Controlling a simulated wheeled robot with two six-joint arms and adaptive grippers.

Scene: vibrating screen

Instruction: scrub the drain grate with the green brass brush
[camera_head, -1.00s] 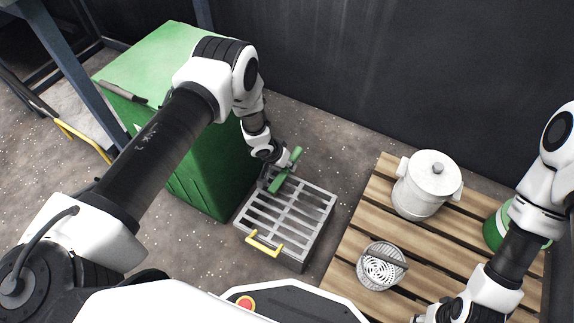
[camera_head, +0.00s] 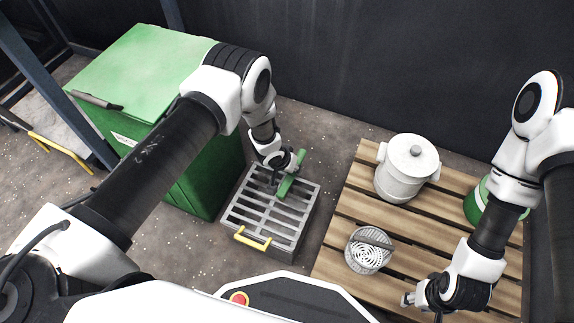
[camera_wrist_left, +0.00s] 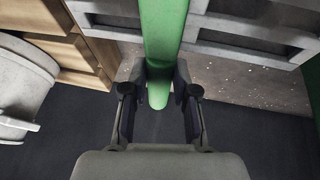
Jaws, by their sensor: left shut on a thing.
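The drain grate (camera_head: 262,215) is a grey slotted metal block with a yellow handle (camera_head: 252,238) on its near side. It lies on the floor between the green cabinet and the wooden pallet. The green brush (camera_head: 288,184) is over the far right part of the grate. My left gripper (camera_head: 279,178) is shut on it; the left wrist view shows the green handle (camera_wrist_left: 163,45) between the fingers (camera_wrist_left: 160,88). The bristles are hidden, and I cannot tell whether they touch the grate. My right gripper (camera_head: 412,297) is over the near part of the pallet; its fingertips are too small to judge.
On the wooden pallet (camera_head: 345,205) stand a white lidded pot (camera_head: 405,172), a round perforated basket (camera_head: 367,256) and a green-and-white container (camera_head: 480,203). The green cabinet (camera_head: 150,75) stands close left of the grate. A dark wall (camera_head: 400,60) runs behind.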

